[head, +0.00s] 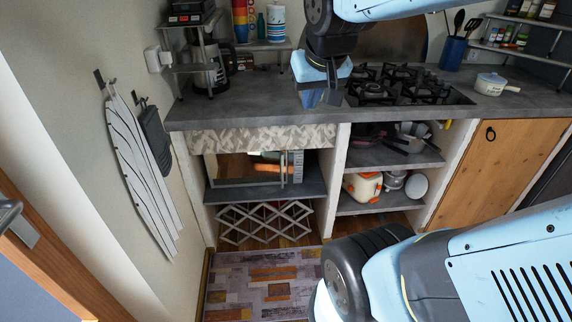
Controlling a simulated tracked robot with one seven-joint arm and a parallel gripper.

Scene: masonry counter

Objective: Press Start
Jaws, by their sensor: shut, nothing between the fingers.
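A microwave (235,169) with a dark, glossy front sits in the open bay under the left part of the counter. An upright handle and a narrow control panel (297,166) are at its right side. The panel's buttons are too small to read, so I cannot pick out Start. Orange and green shapes show on or behind the glass; I cannot tell which. My gripper (321,97) is shut and empty. It points down in front of the counter's edge, above and slightly right of the panel, apart from the microwave.
The grey counter (260,103) overhangs the bay, with a patterned cloth strip below its edge. A lattice rack (265,222) stands beneath the microwave. Shelves at right hold pans and an orange-white appliance (362,186). Towels hang at left.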

